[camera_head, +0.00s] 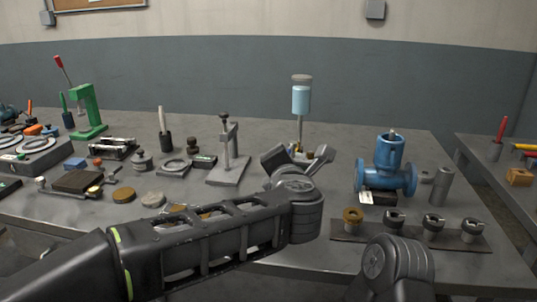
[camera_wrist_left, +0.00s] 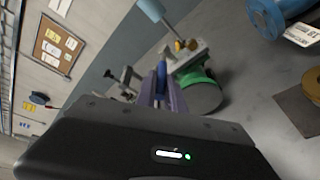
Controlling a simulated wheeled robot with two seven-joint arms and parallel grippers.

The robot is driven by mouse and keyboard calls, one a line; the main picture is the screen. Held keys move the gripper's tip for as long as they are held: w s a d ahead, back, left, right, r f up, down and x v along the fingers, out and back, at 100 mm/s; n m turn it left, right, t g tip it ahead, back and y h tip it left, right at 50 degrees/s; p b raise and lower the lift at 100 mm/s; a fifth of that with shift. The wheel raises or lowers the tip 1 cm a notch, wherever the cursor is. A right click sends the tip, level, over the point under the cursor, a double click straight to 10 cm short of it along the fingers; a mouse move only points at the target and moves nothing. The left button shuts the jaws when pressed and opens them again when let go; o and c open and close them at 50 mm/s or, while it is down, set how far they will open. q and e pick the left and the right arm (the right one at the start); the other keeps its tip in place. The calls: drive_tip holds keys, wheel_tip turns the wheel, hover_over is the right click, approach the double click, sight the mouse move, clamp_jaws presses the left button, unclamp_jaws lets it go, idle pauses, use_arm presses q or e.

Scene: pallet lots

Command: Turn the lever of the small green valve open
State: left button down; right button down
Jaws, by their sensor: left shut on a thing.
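In the left wrist view, the small green valve (camera_wrist_left: 203,92) shows as a round green body beside a grey block with a brass-coloured fitting. The fingers of my left gripper (camera_wrist_left: 161,88) are shut on a narrow blue piece (camera_wrist_left: 161,70), which appears to be the valve's lever. How far the lever is turned cannot be told. In the head view my left gripper (camera_head: 298,160) is at the middle of the table, below a light-blue cylinder, and it hides the valve. Part of my right arm shows at the lower right; its gripper is out of view.
The light-blue cylinder (camera_head: 301,98) stands on a thin post just behind my left gripper. A large blue flanged valve (camera_head: 388,165) stands to the right. A strip with several round fittings (camera_head: 411,232) lies in front of it. A grey stand (camera_head: 229,160) is close on the left.

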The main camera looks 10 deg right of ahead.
use_arm(q)
drive_tip(key=shift+s+d+n+y+p, duration=0.25)
drive_tip(key=shift+d+n+y+p, duration=0.25)
drive_tip(key=shift+n+y, duration=0.25)
drive_tip(key=c, duration=1.7)
unclamp_jaws()
drive_tip(key=shift+s, duration=0.1)
drive_tip(key=v, duration=0.7)
drive_tip(key=shift+s, duration=0.3)
